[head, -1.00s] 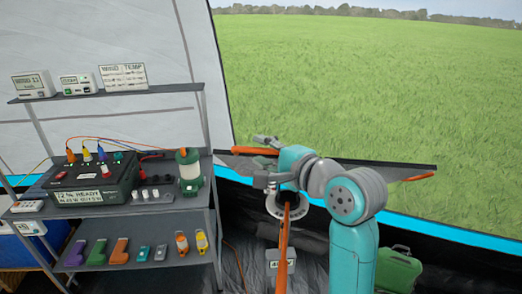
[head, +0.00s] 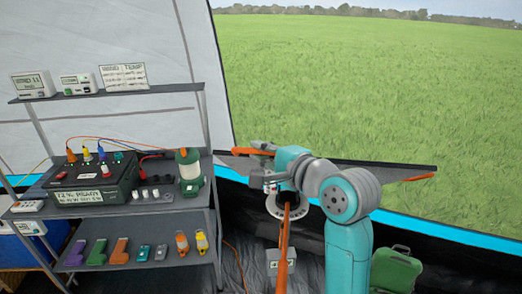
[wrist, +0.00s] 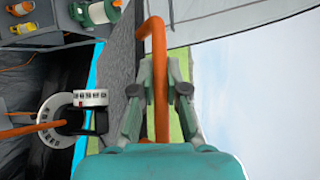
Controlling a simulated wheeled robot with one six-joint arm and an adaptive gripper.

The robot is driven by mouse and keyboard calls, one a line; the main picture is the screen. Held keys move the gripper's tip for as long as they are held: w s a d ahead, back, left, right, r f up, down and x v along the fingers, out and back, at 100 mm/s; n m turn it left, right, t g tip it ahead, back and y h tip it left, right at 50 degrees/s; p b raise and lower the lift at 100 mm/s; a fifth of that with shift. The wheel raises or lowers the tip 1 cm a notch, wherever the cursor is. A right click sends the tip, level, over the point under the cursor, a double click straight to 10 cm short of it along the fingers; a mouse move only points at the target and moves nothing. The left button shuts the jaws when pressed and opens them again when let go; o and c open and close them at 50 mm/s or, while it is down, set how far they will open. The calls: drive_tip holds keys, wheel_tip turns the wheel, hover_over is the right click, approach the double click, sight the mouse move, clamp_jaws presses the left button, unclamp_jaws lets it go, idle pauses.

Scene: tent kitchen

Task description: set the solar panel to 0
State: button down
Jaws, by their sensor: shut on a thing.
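The solar panel (head: 390,169) shows as a thin dark slab, nearly edge-on, sloping slightly down to the right in the head view. An orange handle sticks out at its left end (head: 238,151), and another orange piece (head: 420,177) is at its right end. My gripper (head: 262,162) is at the left end. In the wrist view, my gripper (wrist: 159,68) is shut on the hooked orange handle (wrist: 157,40), which passes between the fingers. A white marked ring (wrist: 91,97) sits below the panel around the orange pole (head: 283,250); its markings are too small to read.
A grey shelf (head: 175,208) at left holds a dark power box (head: 95,180) with coloured plugs, a green lantern (head: 189,170) and several small tools. A green can (head: 396,270) and a grey box (head: 281,268) stand on the floor. Open grass lies beyond the panel.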

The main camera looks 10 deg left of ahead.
drive_tip(key=s+f+n+t+y, duration=0.1)
drive_tip(key=s+f, duration=0.3)
drive_tip(key=f, duration=0.4)
drive_tip(key=s+f+n+t+y, duration=0.1)
drive_tip(key=s+f, duration=0.3)
drive_tip(key=f, duration=0.4)
drive_tip(key=shift+s+f+n, duration=0.2)
drive_tip(key=shift+f+n, duration=0.2)
drive_tip(key=shift+n, duration=0.2)
drive_tip(key=shift+f, duration=0.1)
drive_tip(key=c, duration=1.2)
unclamp_jaws()
drive_tip(key=v, duration=1.2)
drive_tip(key=shift+f, duration=0.1)
